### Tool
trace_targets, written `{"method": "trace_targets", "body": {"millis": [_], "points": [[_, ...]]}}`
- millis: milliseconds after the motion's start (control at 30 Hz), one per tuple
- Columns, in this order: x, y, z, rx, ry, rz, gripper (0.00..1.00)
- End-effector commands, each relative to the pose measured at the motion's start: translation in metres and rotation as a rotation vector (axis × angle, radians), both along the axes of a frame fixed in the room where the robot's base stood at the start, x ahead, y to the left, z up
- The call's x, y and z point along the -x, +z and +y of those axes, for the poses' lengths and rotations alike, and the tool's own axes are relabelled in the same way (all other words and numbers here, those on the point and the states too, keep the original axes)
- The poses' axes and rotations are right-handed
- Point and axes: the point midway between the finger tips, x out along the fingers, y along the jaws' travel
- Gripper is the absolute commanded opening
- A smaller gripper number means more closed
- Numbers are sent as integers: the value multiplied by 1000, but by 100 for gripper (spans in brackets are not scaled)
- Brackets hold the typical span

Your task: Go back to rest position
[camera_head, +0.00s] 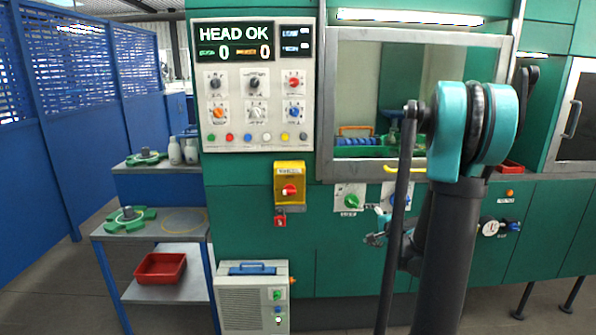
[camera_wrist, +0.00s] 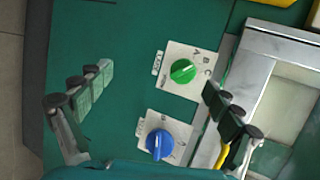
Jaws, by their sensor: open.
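My gripper (camera_wrist: 157,95) is open and empty in the wrist view, with its two fingers wide apart. Between and beyond the fingers is the green machine front with a green knob (camera_wrist: 183,71) on a white plate and a blue knob (camera_wrist: 160,144) below it. The fingers look apart from both knobs. In the head view my arm rises at the right, and part of my gripper (camera_head: 376,238) shows low in front of the machine, near the green knob (camera_head: 351,201). The arm partly hides the second knob plate there.
A control panel (camera_head: 252,84) reading HEAD OK and a yellow switch box (camera_head: 290,186) are on the machine. A grey cabinet (camera_head: 252,303) stands below. A side table (camera_head: 180,229) at left holds green parts, with a red tray (camera_head: 160,268) on its lower shelf.

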Motion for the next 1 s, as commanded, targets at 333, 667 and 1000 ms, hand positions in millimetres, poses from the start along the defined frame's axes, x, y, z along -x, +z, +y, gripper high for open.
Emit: {"method": "trace_targets", "body": {"millis": [333,667,1000], "points": [[131,-31,77,536,386,152,92],[261,-71,76,1005,736,293,92],[313,-86,57,1206,883,364,92]]}}
